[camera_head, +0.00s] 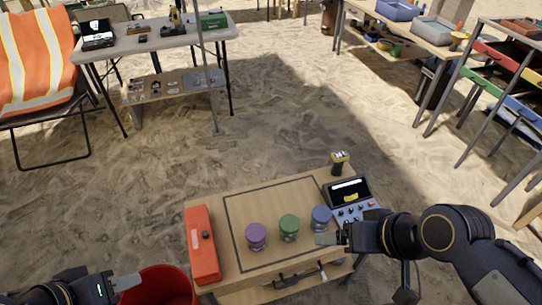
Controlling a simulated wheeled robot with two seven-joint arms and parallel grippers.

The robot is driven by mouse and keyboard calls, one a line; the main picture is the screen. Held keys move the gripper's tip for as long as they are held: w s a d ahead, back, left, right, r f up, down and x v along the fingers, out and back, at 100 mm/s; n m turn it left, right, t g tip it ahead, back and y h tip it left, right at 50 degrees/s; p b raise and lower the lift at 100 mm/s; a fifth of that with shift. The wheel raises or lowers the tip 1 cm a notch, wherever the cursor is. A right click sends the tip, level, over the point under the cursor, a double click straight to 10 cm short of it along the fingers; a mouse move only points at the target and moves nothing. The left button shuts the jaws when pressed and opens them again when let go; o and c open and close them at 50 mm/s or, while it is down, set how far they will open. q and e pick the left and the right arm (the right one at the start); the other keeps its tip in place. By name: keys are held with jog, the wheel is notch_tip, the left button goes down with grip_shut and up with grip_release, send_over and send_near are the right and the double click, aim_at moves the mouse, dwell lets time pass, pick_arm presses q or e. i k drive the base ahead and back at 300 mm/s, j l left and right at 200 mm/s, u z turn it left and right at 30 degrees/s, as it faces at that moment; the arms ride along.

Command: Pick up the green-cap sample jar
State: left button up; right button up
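The green-cap sample jar (289,226) stands upright on the small wooden table (230,268), in the middle of a row of three. A purple-cap jar (256,236) is to its left and a blue-cap jar (321,217) to its right. My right gripper (328,239) is over the table's front right, just below the blue-cap jar in the picture and to the right of the green-cap jar, apart from it. My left gripper (128,282) is at the lower left, off the table, beside a red bucket. The finger gap of each gripper is not clear.
An orange-red case (202,245) lies along the table's left edge. A grey device with a screen (350,198) and a yellow-topped tool (339,161) are at the right. The red bucket (160,287) stands left of the table. The table's middle behind the jars is clear.

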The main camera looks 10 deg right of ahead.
aim_at(286, 238)
jog(key=l+u, duration=0.1)
jog(key=u, duration=0.35)
jog(key=l+u, duration=0.15)
jog(key=u, duration=0.35)
jog(key=l+u, duration=0.1)
jog(key=u, duration=0.35)
jog(key=k+l+u, duration=0.1)
jog(key=u, duration=0.4)
jog(key=k+l+u, duration=0.7)
jog(key=k+l, duration=0.15)
jog(key=k, duration=0.3)
